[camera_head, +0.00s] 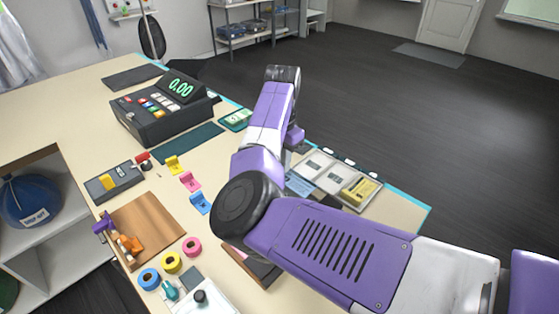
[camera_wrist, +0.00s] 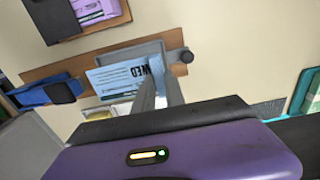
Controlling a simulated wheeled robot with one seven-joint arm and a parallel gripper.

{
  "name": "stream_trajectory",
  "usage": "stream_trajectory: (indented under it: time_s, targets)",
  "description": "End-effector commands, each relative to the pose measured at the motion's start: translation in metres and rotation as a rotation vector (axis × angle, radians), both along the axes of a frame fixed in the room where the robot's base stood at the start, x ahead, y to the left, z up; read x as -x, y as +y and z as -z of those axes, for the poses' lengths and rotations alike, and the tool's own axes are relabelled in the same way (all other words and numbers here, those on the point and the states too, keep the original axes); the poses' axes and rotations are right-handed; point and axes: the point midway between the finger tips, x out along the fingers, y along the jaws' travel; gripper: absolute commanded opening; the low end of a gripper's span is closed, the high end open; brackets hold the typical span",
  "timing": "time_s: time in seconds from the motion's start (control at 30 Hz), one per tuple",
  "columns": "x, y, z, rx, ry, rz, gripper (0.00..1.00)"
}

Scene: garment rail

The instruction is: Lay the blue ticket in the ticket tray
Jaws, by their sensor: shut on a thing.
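The blue ticket (camera_wrist: 120,77), with dark lettering, lies at the fingers of my gripper (camera_wrist: 157,68) in the wrist view. The fingers are shut on it near its lettered right end. In the head view a small blue patch of the ticket (camera_head: 298,184) shows beside my arm, which hides the fingers. A pale tray-like piece with compartments (camera_head: 322,180) lies just right of it, with a yellow item (camera_head: 360,190) at its right end. In the wrist view a brown board or tray edge (camera_wrist: 85,70) lies behind the ticket. I cannot tell whether the ticket touches it.
A cash register (camera_head: 160,108) stands at the back left of the counter. Yellow, pink and blue holders (camera_head: 188,182) stand near the middle. Tape rolls (camera_head: 171,262) and a wooden board (camera_head: 145,228) are at the front left. My arm covers much of the counter's right side.

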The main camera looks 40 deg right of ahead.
Motion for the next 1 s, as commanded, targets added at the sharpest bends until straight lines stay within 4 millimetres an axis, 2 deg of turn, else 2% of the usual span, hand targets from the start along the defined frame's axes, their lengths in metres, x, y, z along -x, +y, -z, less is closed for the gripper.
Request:
stream_trajectory:
  time_s: [0.53, 1.0]
  targets:
    - [0.000, 0.000, 0.044, 0.000, 0.002, -0.002, 0.00]
    - [0.000, 0.000, 0.049, 0.000, 0.000, 0.000, 0.00]
